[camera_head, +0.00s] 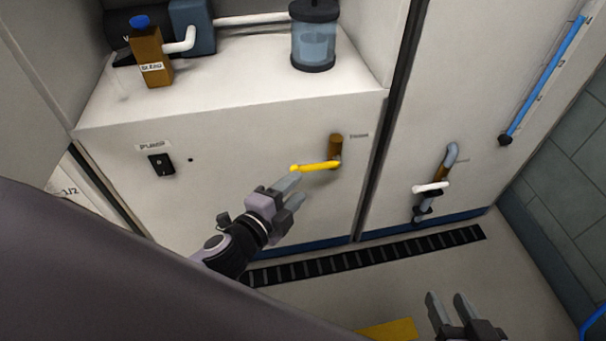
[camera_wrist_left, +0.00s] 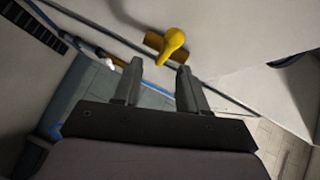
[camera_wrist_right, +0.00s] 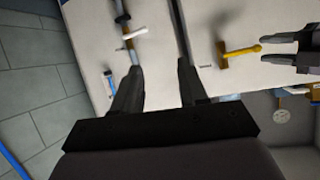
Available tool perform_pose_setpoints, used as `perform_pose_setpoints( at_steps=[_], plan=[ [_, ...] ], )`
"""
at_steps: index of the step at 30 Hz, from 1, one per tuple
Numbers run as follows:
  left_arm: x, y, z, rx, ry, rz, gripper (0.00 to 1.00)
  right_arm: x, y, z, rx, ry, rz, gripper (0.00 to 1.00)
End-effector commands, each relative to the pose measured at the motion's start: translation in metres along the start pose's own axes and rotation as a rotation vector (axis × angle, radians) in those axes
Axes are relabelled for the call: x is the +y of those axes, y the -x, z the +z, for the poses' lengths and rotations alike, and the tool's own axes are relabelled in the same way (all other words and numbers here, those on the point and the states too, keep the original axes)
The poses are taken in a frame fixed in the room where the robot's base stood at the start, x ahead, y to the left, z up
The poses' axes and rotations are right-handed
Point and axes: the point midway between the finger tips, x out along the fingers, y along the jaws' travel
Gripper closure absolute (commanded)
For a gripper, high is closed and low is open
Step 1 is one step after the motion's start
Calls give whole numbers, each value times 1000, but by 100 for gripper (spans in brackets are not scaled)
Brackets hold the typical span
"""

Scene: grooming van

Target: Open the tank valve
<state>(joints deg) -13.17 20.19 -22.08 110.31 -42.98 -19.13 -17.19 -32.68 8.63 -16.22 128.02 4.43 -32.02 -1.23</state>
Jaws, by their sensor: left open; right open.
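The tank valve has a yellow lever handle (camera_head: 316,166) on a brown pipe stub (camera_head: 336,145) on the white cabinet front. The lever lies about level and points left. My left gripper (camera_head: 293,189) is open with its fingers close to the lever's free end; I cannot tell whether they touch. In the left wrist view the yellow lever (camera_wrist_left: 172,44) shows end-on just beyond and between the open fingertips (camera_wrist_left: 160,70). My right gripper (camera_head: 449,300) is open and empty, low at the right. In the right wrist view the yellow lever (camera_wrist_right: 245,51) is to the right of its fingertips (camera_wrist_right: 160,70).
A white-handled valve (camera_head: 431,187) is on the right panel. A switch (camera_head: 161,164) labelled PUMP is left of the tank valve. A brown bottle (camera_head: 152,57) and a clear water tank (camera_head: 314,38) stand on the counter. A dark floor grate (camera_head: 370,256) runs below the cabinet.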

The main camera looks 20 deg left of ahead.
Motion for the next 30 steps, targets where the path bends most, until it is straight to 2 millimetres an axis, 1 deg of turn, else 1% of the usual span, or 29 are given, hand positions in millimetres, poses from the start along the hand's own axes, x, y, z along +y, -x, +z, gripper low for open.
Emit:
perform_pose_setpoints(
  at_steps=[2,5,8,21,24,30],
  plan=[
    [0,-7,-1,17,-84,-28,58,-2,-3,2,9,3,-7,57],
    [-4,-12,-2,23,-130,-43,58,-3,-3,0,14,4,-12,57],
    [-5,-19,-2,24,-137,-44,58,-4,-3,-1,15,1,-15,57],
    [-7,-70,-3,23,-131,-43,58,-8,-8,4,21,-30,-39,57],
    [-7,-76,-4,22,-131,-42,58,-10,-9,3,23,-36,-47,57],
    [-8,-81,-4,22,-130,-41,58,-12,-10,1,27,-41,-54,57]
  ],
)
